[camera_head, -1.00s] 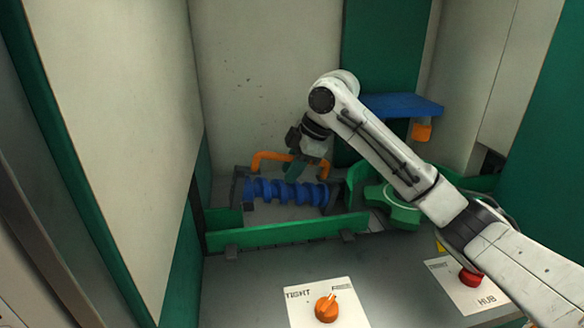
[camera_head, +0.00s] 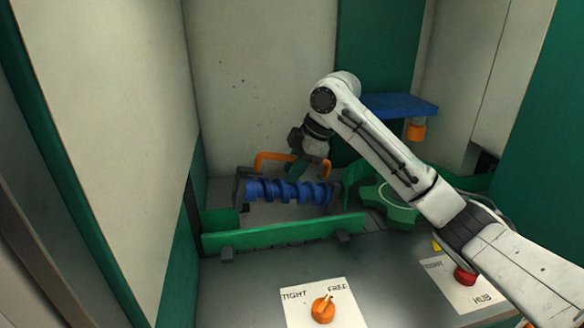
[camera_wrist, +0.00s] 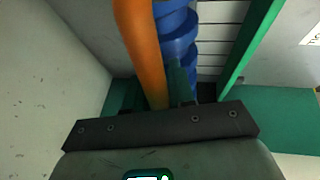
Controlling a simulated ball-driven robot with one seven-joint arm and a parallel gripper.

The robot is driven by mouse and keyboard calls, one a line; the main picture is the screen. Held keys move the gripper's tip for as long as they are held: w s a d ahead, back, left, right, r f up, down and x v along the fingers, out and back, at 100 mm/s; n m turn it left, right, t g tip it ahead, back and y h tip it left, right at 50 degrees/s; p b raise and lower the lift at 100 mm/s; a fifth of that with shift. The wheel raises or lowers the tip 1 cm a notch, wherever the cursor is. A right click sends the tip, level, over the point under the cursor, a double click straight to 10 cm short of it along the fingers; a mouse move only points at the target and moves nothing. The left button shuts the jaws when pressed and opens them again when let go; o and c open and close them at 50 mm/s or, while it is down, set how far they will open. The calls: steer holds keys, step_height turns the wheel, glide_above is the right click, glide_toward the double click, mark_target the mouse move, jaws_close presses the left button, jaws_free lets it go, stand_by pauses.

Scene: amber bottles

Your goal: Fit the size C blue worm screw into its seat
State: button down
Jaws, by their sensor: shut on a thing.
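The blue worm screw (camera_head: 290,192) lies roughly level across the head view, behind a low green rail (camera_head: 285,234). An orange handle (camera_head: 268,156) rises behind and over it. My gripper (camera_head: 297,172) comes down from above and is shut on the orange handle. In the wrist view, the orange handle (camera_wrist: 140,45) runs between my gripper's fingers (camera_wrist: 155,92), with part of the blue worm screw (camera_wrist: 177,35) beside it. The screw's seat and the underside of the screw are mostly hidden, so I cannot tell whether the screw touches it.
A green hub-like part (camera_head: 390,207) stands to the right. A blue shelf (camera_head: 400,105) with an orange piece (camera_head: 416,131) is above it. In front are an orange knob (camera_head: 323,309) on a TIGHT/FREE plate and a red knob (camera_head: 465,277) on a HUB plate. A pale wall (camera_head: 110,130) closes the left.

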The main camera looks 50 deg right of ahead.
mark_target(304, 182)
steer(key=shift+s+d+f, duration=0.6)
steer(key=shift+d+f, duration=0.25)
steer(key=shift+f, duration=0.1)
stand_by(0.6)
steer(key=shift+f, duration=0.2)
steer(key=c, duration=1.3)
jaws_free()
steer(key=o, duration=0.4)
steer(key=shift+d, duration=0.25)
steer(key=shift+o, duration=0.2)
steer(key=shift+s+d, duration=0.1)
steer(key=w+v, duration=0.1)
steer(key=v, duration=1.1)
steer(key=shift+a+r+b, duration=0.2)
steer(key=shift+r+b, duration=0.1)
steer(key=shift+r, duration=0.05)
